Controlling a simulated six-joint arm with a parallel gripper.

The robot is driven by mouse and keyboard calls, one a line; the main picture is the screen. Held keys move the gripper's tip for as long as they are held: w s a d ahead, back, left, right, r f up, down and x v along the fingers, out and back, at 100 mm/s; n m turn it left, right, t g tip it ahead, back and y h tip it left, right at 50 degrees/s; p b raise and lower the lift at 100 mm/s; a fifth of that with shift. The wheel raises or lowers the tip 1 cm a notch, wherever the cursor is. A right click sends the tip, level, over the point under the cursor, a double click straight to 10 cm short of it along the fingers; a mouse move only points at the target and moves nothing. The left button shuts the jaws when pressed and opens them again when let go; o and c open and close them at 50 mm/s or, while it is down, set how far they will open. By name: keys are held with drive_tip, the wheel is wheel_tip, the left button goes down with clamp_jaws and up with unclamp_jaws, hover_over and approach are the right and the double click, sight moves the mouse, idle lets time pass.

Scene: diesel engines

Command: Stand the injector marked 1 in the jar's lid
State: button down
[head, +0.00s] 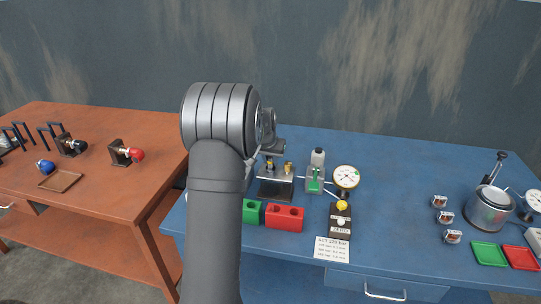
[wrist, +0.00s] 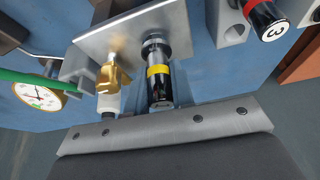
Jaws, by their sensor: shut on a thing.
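My gripper (wrist: 160,108) is shut on an injector with a black body and yellow band (wrist: 158,78). The injector is upright at the metal plate of a stand (wrist: 105,38); whether its tip is seated there I cannot tell. Its number does not show. In the head view my arm hides most of the gripper, and the stand (head: 275,188) shows just right of the arm. A round metal vessel (head: 489,213) with a pale top (head: 490,196), perhaps the jar with its lid, stands at the far right. Another injector marked 3 (wrist: 265,18) sits in a grey holder (wrist: 228,25).
A brass fitting (wrist: 114,74) is close beside the held injector. A dial gauge (head: 346,177), a red block (head: 284,224) and a green block (head: 252,218) stand near the stand. Green (head: 489,254) and red (head: 520,258) trays lie at right. Blue bench space is clear right of the gauge.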

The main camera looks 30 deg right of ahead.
drive_tip(key=shift+f, duration=0.35)
idle(0.5)
drive_tip(key=c, duration=0.8)
unclamp_jaws()
drive_tip(key=shift+c, duration=0.2)
drive_tip(key=shift+r, duration=4)
